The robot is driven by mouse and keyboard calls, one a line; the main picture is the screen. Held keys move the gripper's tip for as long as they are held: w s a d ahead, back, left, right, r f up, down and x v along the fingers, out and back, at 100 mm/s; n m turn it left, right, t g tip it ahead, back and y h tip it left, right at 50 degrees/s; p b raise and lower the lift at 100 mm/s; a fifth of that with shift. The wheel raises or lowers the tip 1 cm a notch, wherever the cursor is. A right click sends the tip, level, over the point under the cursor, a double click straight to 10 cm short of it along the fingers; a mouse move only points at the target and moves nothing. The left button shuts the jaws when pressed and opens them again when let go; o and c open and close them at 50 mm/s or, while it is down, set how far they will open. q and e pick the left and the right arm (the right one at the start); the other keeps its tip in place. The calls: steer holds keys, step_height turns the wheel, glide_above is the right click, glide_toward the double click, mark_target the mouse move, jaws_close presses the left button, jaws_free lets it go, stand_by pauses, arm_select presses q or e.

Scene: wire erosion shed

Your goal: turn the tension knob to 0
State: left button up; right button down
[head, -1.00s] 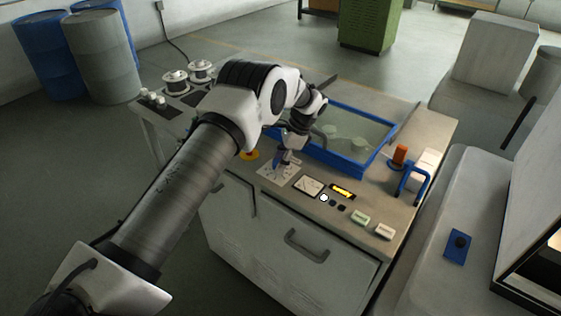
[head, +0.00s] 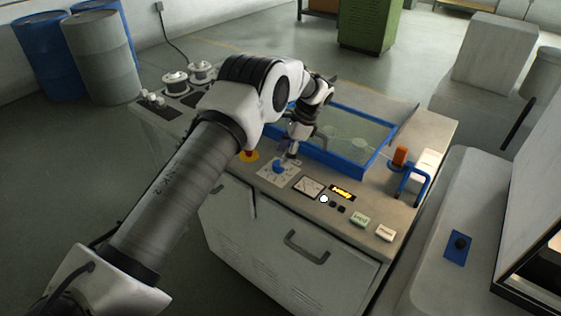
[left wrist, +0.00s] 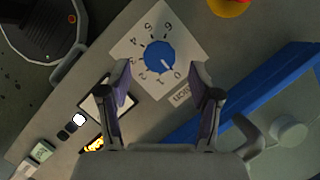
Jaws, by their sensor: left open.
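The tension knob (head: 279,167) is a blue round knob on a white dial plate (head: 266,177) on the machine's front panel. In the left wrist view the knob (left wrist: 160,57) shows a white pointer line near the 0, on the side toward 1. The digits 0 to 6 show around it. My left gripper (head: 291,152) is just above the knob, apart from it. In the left wrist view its fingers (left wrist: 160,70) are open and empty, with the knob ahead of the gap. My right gripper is not in view.
A red button on a yellow base (head: 249,155) is left of the dial. A blue-framed tank (head: 345,165) lies behind it. A meter (head: 308,187), a yellow display (head: 342,192) and small buttons are to the right. A blue bracket with an orange part (head: 400,155) stands farther right.

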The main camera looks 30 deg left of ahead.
arm_select(q)
steer(key=v, duration=0.8)
steer(key=shift+d, duration=0.1)
